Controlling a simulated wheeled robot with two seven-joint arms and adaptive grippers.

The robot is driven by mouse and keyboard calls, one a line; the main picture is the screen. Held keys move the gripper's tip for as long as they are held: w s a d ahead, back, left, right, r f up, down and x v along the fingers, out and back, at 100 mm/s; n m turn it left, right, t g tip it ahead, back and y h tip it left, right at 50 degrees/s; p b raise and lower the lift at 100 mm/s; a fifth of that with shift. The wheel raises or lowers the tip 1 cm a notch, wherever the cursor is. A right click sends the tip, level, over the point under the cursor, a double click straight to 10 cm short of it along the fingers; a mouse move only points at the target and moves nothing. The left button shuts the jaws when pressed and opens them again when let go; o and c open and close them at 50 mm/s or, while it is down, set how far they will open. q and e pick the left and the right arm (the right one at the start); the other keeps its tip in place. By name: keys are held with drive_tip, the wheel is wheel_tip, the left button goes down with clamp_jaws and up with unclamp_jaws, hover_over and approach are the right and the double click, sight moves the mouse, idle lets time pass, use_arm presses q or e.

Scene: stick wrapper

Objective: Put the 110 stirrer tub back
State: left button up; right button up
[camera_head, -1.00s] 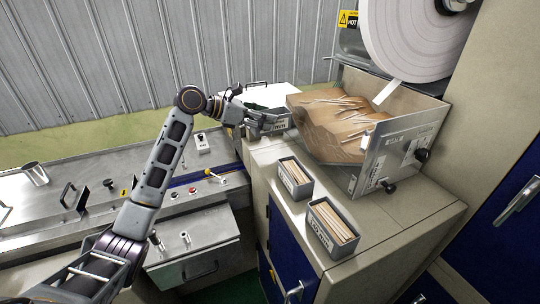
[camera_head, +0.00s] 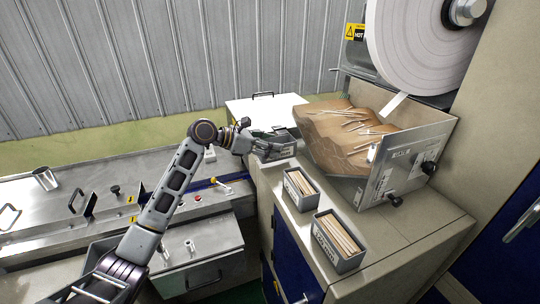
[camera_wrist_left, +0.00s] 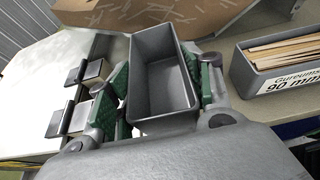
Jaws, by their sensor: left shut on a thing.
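My left gripper (camera_head: 266,142) is shut on a grey, open-topped tub (camera_head: 282,150) at the back left corner of the cabinet top. In the left wrist view the tub (camera_wrist_left: 163,75) is upright and looks empty inside, with a green-padded finger on each side. Its label cannot be read, and in the head view the gripper hides part of it. I cannot tell whether its base touches the cabinet top. My right gripper is in no view.
A stick-filled tub (camera_head: 300,188), marked 90 mm in the left wrist view (camera_wrist_left: 285,65), stands on the cabinet top (camera_head: 405,228). Another filled tub (camera_head: 338,242) stands nearer the front. A brown sheet with loose sticks (camera_head: 345,135) lies in a metal hopper close on the right.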

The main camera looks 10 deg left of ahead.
use_arm(q)
drive_tip(key=shift+f, duration=0.1)
drive_tip(key=shift+f, duration=1.75)
drive_tip(key=shift+f, duration=0.1)
drive_tip(key=o, duration=1.1)
drive_tip(key=shift+c, duration=0.2)
drive_tip(key=shift+s+a, duration=0.1)
drive_tip(key=b+v, duration=0.1)
drive_tip(key=v, duration=1)
drive_tip(key=shift+s+a+r, duration=0.2)
drive_tip(key=shift+a+r, duration=0.05)
